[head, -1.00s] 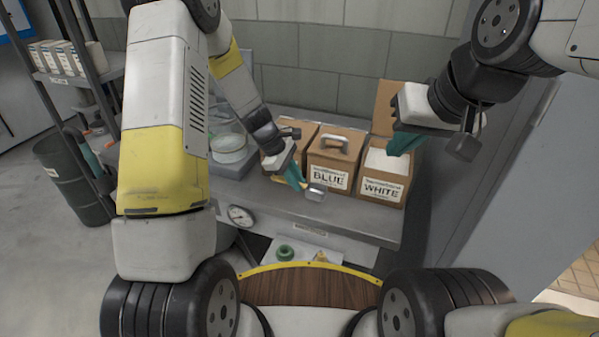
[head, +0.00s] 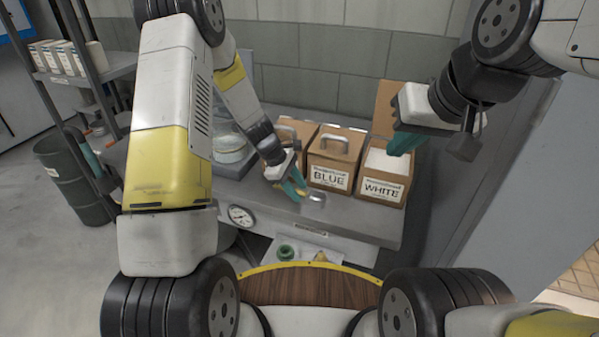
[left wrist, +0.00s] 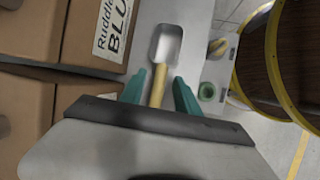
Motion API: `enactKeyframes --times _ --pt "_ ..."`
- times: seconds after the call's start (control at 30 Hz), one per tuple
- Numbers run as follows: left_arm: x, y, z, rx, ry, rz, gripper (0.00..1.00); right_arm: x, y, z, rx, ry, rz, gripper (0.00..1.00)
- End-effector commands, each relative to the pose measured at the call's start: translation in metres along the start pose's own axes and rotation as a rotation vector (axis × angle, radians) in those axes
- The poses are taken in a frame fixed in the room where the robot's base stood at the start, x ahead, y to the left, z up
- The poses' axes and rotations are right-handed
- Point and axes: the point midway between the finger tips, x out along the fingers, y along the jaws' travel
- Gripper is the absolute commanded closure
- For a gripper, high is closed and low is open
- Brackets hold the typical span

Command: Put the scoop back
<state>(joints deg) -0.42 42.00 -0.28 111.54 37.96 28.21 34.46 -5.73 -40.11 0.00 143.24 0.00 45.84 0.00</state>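A small metal scoop (head: 316,196) with a yellow handle lies on the grey bench in front of the BLUE box (head: 330,179). In the left wrist view, the scoop (left wrist: 165,45) points away from me, with its handle between my left fingers. My left gripper (head: 294,188) is open, low over the bench, with gaps on both sides of the handle; it also shows in the left wrist view (left wrist: 159,90). My right gripper (head: 405,143) hangs above the WHITE box (head: 382,190); its finger opening is unclear.
The WHITE box is open with white contents; the BLUE box has a handled lid. A third box (head: 301,133) stands left, partly hidden by my left arm. A scale with a dish (head: 232,148) and a dial (head: 240,215) is further left. A green ring (head: 286,252) lies below the bench front.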

Motion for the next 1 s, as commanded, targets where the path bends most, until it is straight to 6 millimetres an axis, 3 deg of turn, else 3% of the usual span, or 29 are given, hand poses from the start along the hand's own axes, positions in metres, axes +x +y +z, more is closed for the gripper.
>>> enactKeyframes --times 0.23,0.33,0.73,1.0 --pt "-0.002 0.001 0.001 0.000 0.001 0.001 0.62 0.000 0.000 0.000 0.000 0.000 0.000 1.00" --pt "-0.012 0.002 0.001 0.000 0.002 0.003 0.62 0.000 0.000 0.000 0.000 0.000 0.000 1.00" --pt "-0.094 0.001 0.001 0.001 0.002 0.004 0.62 0.000 0.000 0.000 0.000 0.000 0.000 1.00" --pt "-0.124 0.000 0.002 0.008 0.002 0.003 0.62 0.000 0.000 0.000 0.000 0.000 0.000 1.00"
